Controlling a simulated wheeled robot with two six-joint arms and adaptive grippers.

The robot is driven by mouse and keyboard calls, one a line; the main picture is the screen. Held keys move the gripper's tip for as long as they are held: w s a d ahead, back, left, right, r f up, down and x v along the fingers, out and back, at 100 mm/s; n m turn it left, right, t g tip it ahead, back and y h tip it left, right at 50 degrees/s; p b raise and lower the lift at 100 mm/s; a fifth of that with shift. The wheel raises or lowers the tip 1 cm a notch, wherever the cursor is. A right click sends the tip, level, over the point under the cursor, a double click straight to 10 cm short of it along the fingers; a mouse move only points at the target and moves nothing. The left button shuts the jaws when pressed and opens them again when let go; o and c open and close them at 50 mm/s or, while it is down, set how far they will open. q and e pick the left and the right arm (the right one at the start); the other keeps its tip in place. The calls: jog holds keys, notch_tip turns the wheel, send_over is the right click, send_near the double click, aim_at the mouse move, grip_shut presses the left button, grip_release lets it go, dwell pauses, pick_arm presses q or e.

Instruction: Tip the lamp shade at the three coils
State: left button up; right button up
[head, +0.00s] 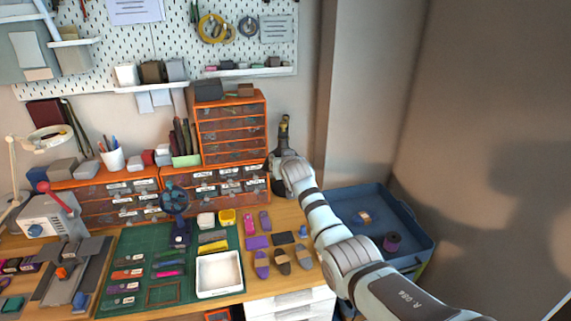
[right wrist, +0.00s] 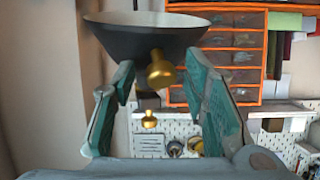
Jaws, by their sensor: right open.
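In the right wrist view, which looks upside down, the dark lamp shade (right wrist: 125,40) has a pale rim and a brass knob (right wrist: 160,68). My right gripper (right wrist: 160,76) is open, with its teal fingers on either side of the knob; I cannot tell whether they touch it. In the head view, the right arm reaches to the back of the bench, where a dark upright piece (head: 284,132), probably part of the lamp, stands by the wall. Three coil-like pieces, purple (head: 261,264), dark (head: 281,262) and brown (head: 302,257), lie side by side at the front right. My left gripper is out of view.
Orange drawer cabinets (head: 232,131) stand just left of the right hand. A small fan (head: 175,200) and a white tray (head: 219,272) stand on the green cutting mat (head: 131,243). A blue bin (head: 345,207) is beyond the bench's right edge, beneath the right arm.

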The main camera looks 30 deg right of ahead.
jog(key=v, duration=1.1)
jog(key=shift+s+r, duration=0.15)
jog(key=shift+s, duration=0.2)
